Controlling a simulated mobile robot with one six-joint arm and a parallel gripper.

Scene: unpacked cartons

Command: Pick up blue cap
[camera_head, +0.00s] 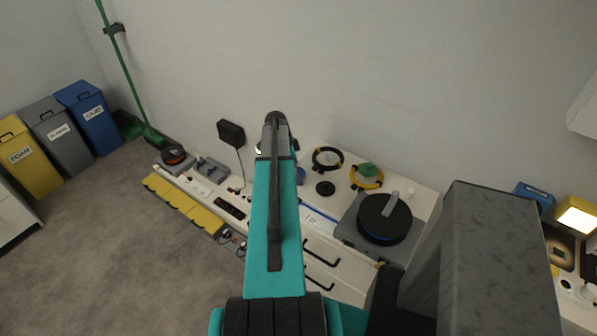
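A small blue round object (300,175), possibly the blue cap, stands on the white workbench (325,214) just right of my arm. My arm covers part of it, and it is too small to make out clearly. My teal arm reaches up the middle of the view over the bench and ends in a dark grey wrist near the back wall. My gripper's fingers are hidden behind the arm, so neither their opening nor anything between them shows.
A black ring (327,158), a black disc (325,188), a yellow ring (366,177) and a large black reel (384,218) are on the bench to the right. Yellow, grey and blue bins (88,118) stand left. The floor (125,260) at lower left is clear.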

